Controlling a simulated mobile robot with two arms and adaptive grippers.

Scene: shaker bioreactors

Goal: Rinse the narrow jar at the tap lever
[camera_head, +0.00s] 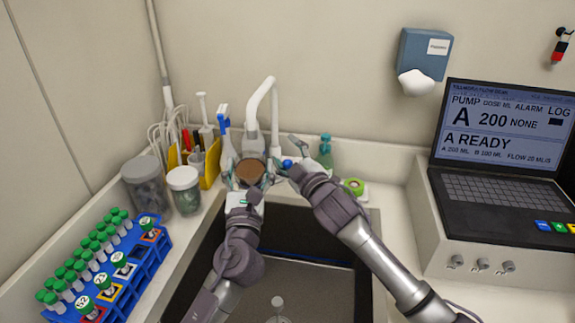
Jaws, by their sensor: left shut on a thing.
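The white tap (262,100) stands behind the sink, its spout arching over the back edge. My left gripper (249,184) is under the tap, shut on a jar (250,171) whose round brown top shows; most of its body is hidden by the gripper. I cannot tell whether the brown is a lid or contents. My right gripper (285,172) is just right of the jar, by the tap base. A small blue part (287,163) shows beside its fingers, perhaps on the tap lever; contact is unclear. Its finger opening is hard to make out.
The dark sink (305,285) lies below my arms, with a clear vessel (278,307) at its front. A teal bottle (325,150) and green tape roll (354,186) are behind right; a laptop (500,190) is far right.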

